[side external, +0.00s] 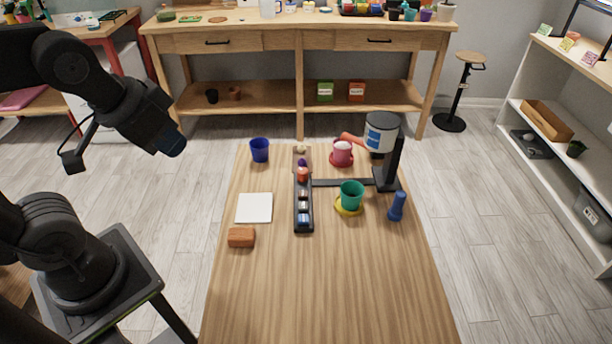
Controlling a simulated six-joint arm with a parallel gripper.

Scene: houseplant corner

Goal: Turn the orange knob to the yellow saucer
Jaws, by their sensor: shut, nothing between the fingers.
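An orange handle-like part (351,137) juts left from a white and blue reservoir on a black stand, towards the red saucer. A rounded orange piece (303,174) also shows on the black strip; I cannot tell which is the knob. The yellow saucer (342,210) lies under a green pot (351,194), below the reservoir in the picture. My gripper (170,145) is raised at the upper left, left of the table and well apart from these things. It appears shut and empty; its fingers are hard to make out.
The black strip (304,226) holds several coloured pieces. A red pot (342,153), blue pot (260,150), white square (254,208), brown block (241,237) and blue upright object (397,206) stand around. The front of the wooden table (325,295) is clear.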

